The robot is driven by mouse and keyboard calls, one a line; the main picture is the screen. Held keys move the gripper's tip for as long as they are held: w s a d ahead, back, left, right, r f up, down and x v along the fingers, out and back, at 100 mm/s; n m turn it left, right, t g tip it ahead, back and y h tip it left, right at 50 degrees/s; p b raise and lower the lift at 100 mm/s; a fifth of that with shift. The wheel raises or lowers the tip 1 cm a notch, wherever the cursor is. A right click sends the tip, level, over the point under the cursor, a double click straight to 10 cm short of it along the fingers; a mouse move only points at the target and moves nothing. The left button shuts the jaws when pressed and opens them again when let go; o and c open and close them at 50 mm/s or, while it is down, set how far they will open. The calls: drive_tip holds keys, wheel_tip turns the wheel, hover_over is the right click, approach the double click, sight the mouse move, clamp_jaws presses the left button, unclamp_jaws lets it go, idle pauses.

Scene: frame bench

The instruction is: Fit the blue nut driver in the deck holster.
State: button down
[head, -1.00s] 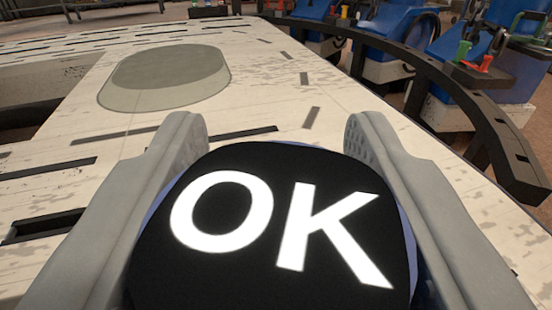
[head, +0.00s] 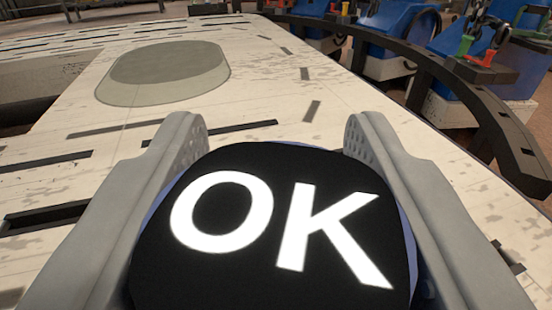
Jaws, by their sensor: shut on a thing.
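My gripper (head: 277,130) has its two grey fingers on either side of a thing with a black face (head: 275,215) marked "OK" in white. Thin blue edges show at its sides. It is held between the fingers, above the pale deck (head: 265,75), and fills the lower middle of the view. Its face hides whatever lies beyond it, so I cannot tell from this side whether it is the blue nut driver. I cannot pick out the deck holster.
The deck has several dark slots and a grey-green oval (head: 165,70) at the upper left. A curved dark rail (head: 460,100) runs along the right edge. Beyond it stand blue units (head: 395,25) and a dark block (head: 475,70) with green and red pieces.

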drive_tip(key=shift+f, duration=0.1)
drive_tip(key=c, duration=0.7)
unclamp_jaws()
drive_tip(key=shift+o, duration=0.2)
drive_tip(key=shift+f, duration=0.1)
drive_tip(key=shift+s, duration=0.1)
drive_tip(key=s, duration=1.7)
drive_tip(key=shift+d, duration=0.15)
drive_tip(key=shift+s, duration=0.1)
